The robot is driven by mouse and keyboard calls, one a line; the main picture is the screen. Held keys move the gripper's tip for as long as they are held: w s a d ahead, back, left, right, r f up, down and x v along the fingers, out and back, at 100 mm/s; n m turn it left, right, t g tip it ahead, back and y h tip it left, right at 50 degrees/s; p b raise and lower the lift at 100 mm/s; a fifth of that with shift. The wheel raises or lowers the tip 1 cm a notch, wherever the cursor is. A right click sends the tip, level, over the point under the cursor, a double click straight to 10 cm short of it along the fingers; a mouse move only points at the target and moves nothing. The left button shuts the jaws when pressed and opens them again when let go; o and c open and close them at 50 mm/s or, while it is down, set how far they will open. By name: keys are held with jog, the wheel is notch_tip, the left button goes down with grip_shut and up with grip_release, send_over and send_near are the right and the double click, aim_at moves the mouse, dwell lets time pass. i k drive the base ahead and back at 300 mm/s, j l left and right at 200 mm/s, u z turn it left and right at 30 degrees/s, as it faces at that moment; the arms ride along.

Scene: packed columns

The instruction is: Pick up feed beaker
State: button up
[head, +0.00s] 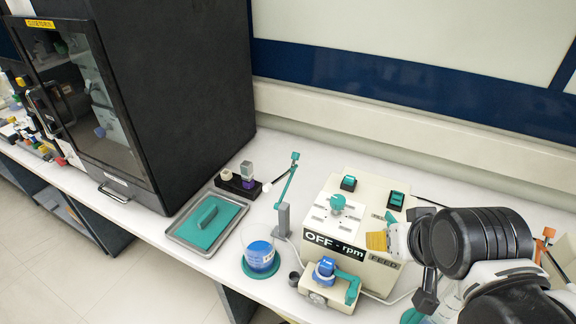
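A clear beaker with blue contents (262,257) stands upright on a round teal mat (247,271) at the front of the bench. It is the only beaker I can make out clearly; I see no readable label marking it as the feed beaker. My gripper (424,268) is at the right, in front of the right side of a cream pump box (340,222), well apart from this beaker. I cannot make out its fingertips or whether it holds anything. A teal edge shows below it at the bottom, and my arm hides much of that area.
The cream box reads OFF, rpm and FEED. A small pump head with a blue cap (325,268) projects at its front. A black cabinet (180,90) rises behind.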

aim_at(257, 240)
jog(key=k+j+z, duration=0.15)
jog(key=k+z, duration=0.2)
jog(key=k, duration=0.3)
jog(key=k+z, duration=0.35)
jog(key=k, duration=0.3)
